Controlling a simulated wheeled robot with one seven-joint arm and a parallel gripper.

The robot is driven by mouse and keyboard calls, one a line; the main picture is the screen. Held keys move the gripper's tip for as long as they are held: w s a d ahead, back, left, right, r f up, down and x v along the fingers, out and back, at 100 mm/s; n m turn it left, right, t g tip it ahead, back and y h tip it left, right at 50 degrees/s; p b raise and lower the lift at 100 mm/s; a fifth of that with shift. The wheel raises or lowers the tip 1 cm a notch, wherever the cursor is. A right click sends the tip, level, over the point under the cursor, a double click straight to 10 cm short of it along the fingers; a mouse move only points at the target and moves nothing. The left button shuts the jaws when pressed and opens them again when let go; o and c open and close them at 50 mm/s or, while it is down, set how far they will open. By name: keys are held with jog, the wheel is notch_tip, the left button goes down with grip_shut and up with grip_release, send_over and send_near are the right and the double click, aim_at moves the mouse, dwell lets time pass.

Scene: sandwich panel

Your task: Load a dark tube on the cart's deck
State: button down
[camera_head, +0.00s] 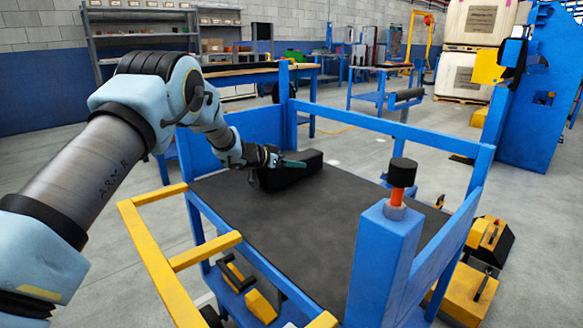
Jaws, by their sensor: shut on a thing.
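A dark tube (300,168) is on or just above the dark deck (285,228) of the blue cart (383,262), near its far left side. I cannot tell whether its underside touches the deck. My gripper (283,163) reaches in over the cart's left side and is shut on the tube near its left end. The fingers and part of the tube's near end are hard to make out, dark against dark.
Blue rails and corner posts enclose the deck, with a yellow handle frame (155,250) at the left. A black-topped orange knob (402,175) stands on the near right post. Another dark roll (409,94) lies on a blue stand behind. Most of the deck is clear.

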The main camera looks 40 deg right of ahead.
jog(key=shift+d+f, duration=0.1)
jog(key=shift+f, duration=0.35)
grip_release()
jog(key=shift+f, duration=0.25)
jog(key=shift+a+r, duration=0.2)
jog(key=v, duration=1.1)
jog(key=shift+a+p, duration=0.3)
jog(key=shift+a, duration=0.1)
